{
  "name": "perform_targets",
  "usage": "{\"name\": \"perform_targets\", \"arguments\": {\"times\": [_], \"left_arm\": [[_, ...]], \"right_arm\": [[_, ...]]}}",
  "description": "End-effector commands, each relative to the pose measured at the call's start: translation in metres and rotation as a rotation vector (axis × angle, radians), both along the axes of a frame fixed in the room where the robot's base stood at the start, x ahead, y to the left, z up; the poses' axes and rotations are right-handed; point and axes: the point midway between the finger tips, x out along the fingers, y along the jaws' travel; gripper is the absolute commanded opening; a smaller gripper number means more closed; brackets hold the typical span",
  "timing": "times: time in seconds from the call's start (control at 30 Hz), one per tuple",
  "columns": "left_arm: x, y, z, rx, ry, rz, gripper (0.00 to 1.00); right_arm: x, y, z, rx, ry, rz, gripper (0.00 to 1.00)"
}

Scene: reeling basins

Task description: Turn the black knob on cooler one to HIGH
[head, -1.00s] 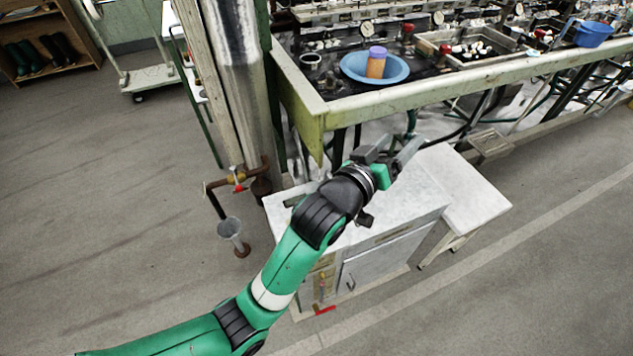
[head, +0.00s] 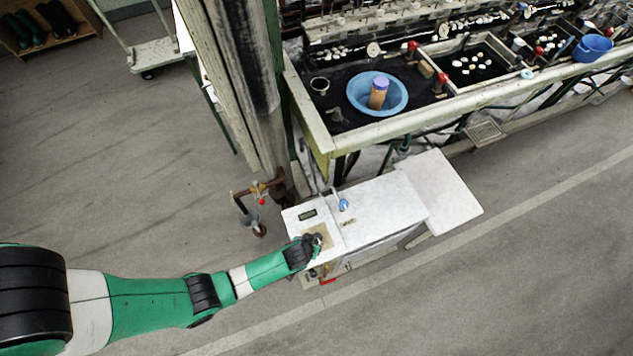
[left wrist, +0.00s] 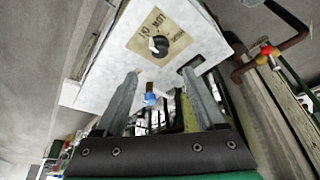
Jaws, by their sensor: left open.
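The cooler (head: 375,208) is a white cabinet standing in front of the basin bench. The black knob (left wrist: 159,45), with a white mark, sits on a tan label plate (left wrist: 175,28) in the left wrist view. Its lettering is upside down and partly legible, so I cannot read the setting for sure. My left gripper (head: 318,242) is over the plate end of the cooler top and covers the knob in the head view. In the left wrist view its two fingers (left wrist: 161,78) are spread and empty, with the knob beyond their tips. My right gripper is not in view.
The basin bench (head: 400,124) runs behind. Open floor lies in front.

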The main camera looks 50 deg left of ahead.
Motion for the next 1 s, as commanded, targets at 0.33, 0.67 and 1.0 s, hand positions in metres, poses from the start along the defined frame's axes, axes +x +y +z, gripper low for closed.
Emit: {"name": "perform_targets", "arguments": {"times": [0.33, 0.67, 1.0], "left_arm": [[0.020, 0.012, -0.064, 0.000, 0.000, 0.002, 0.72], [0.038, 0.022, -0.105, 0.000, -0.002, 0.001, 0.72], [0.039, 0.022, -0.105, 0.000, -0.002, 0.001, 0.65]], "right_arm": [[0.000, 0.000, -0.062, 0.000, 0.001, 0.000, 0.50], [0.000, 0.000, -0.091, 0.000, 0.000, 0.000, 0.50], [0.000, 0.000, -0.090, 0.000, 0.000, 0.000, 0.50]]}}
